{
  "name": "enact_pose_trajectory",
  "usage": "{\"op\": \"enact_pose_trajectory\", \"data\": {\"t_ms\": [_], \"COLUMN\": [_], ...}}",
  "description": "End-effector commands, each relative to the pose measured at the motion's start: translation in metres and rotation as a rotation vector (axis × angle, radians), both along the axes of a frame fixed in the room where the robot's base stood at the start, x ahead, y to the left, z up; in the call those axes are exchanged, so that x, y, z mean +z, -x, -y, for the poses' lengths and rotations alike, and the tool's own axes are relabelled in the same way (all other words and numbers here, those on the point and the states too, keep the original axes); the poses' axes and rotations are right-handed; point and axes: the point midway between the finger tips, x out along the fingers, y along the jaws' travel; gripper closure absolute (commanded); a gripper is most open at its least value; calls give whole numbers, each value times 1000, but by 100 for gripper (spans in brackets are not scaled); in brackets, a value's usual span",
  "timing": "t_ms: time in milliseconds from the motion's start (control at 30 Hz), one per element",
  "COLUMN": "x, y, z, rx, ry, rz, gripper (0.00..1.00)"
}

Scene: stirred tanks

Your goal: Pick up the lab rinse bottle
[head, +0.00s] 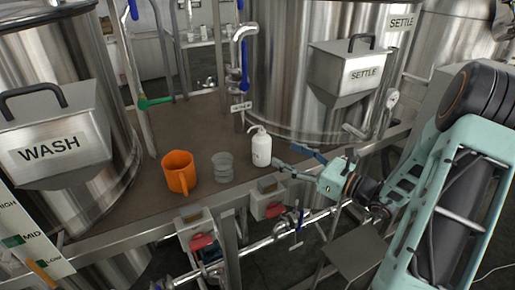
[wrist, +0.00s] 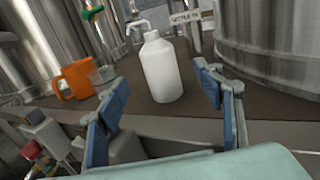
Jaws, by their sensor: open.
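The lab rinse bottle (head: 261,148) is white with a bent spout on top. It stands upright on the brown deck between the tanks, near its front edge. It also shows in the wrist view (wrist: 161,70), beyond my fingertips and between their lines. My gripper (head: 298,160) is open and empty, just to the right of the bottle in the head view. In the wrist view its two blue finger pads (wrist: 165,95) stand wide apart, with the bottle ahead of them.
An orange mug (head: 179,173) and a grey ribbed cup (head: 222,168) stand left of the bottle on the deck (head: 185,125). Steel tanks marked WASH (head: 50,148) and SETTLE (head: 362,74) flank it. A pipe with a blue handle (head: 243,75) rises behind. Valves and pipes run below the front edge.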

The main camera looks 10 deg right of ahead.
Motion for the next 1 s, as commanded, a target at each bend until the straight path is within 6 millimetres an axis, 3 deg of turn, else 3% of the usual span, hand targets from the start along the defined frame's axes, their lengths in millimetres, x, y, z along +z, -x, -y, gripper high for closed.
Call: {"op": "enact_pose_trajectory", "data": {"t_ms": [133,467,733,1000], "x": [1,1,1,-1], "y": [-19,-39,-67,-74], "z": [-20,-37,-63,-67], "rx": [8,5,7,3], "ry": [-1,0,0,1], "rz": [-1,-4,-3,-4], "gripper": [39,39,39,39]}}
